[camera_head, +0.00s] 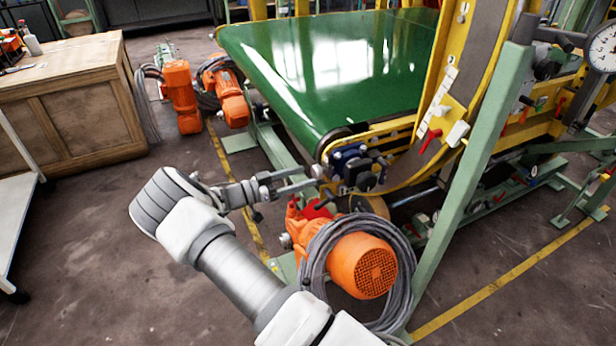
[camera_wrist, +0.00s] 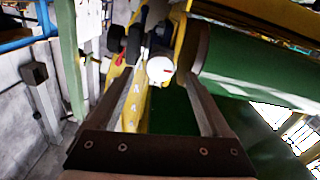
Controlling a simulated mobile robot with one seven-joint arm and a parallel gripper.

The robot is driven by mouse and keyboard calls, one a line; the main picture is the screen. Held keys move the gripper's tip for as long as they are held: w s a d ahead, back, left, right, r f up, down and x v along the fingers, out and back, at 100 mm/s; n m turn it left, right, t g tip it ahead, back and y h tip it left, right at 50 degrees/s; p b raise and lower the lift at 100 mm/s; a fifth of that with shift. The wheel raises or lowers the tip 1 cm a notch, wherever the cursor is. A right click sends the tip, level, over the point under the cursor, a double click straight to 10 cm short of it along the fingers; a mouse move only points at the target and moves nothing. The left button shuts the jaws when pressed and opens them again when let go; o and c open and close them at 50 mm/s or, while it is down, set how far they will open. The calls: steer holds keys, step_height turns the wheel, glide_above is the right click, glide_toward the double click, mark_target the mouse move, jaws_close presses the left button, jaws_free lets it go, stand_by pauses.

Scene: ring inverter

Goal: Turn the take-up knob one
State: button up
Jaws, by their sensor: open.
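A dark round knob (camera_head: 367,181) sits on a blue and black bracket (camera_head: 345,158) at the near corner of the green conveyor. I take it as the take-up knob, but no label can be read. My gripper (camera_head: 318,177) is open and empty, its fingers pointing right at the bracket. The fingertips are just left of the knob; whether they touch the bracket cannot be told. Which part this is cannot be told.
The green belt (camera_head: 330,60) lies behind my gripper. An orange motor (camera_head: 365,265) wrapped in grey cable is below it. A green slanted post (camera_head: 475,180) and yellow curved frame (camera_head: 465,90) stand at the right.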

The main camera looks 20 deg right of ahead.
mark_target(319, 172)
steer(key=shift+d, duration=1.3)
jaws_close()
